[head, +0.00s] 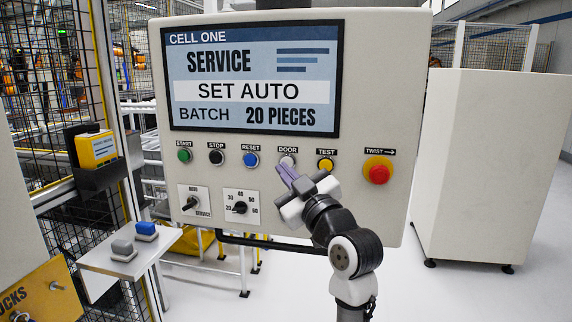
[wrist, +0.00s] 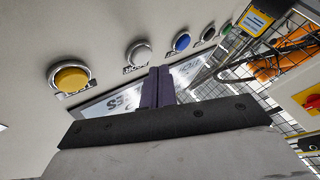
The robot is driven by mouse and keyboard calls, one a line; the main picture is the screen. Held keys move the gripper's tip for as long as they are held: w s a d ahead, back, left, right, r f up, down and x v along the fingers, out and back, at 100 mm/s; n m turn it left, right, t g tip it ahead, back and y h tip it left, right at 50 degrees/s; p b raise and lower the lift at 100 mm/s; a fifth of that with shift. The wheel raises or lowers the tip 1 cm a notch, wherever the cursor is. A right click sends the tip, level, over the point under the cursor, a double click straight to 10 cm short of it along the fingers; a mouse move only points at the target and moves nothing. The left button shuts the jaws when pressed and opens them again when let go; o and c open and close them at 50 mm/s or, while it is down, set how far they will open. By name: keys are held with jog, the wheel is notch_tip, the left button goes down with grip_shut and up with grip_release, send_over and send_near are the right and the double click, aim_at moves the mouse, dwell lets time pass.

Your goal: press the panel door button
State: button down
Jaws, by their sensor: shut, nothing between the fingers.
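The door button (head: 288,160) is a pale, whitish round button in a metal ring, under the label DOOR in the button row of the panel (head: 345,195). It also shows in the wrist view (wrist: 138,55), above and left of my fingertips. My gripper (head: 282,169) has slim purple fingers, shut together and empty. In the head view their tips overlap the lower edge of the door button. In the wrist view my gripper (wrist: 159,71) has its tips beside the button; I cannot tell whether they touch the panel.
The yellow test button (head: 326,164) and red twist knob (head: 378,172) are to the right, the blue reset button (head: 251,159) to the left. The screen (head: 252,78) above reads SERVICE, SET AUTO. Two rotary switches sit below. A small table (head: 130,258) stands at lower left.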

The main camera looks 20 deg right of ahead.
jog(key=shift+w, duration=0.15)
jog(key=shift+w+d, duration=0.25)
jog(key=shift+w+d+b, duration=0.25)
jog(key=shift+w+b, duration=0.1)
dwell(0.8)
jog(key=shift+s+a, duration=0.5)
jog(key=shift+s, duration=0.25)
jog(key=s+a+b, duration=0.1)
jog(key=s+a, duration=0.2)
jog(key=s, duration=0.2)
jog(key=shift+a, duration=0.2)
dwell(0.7)
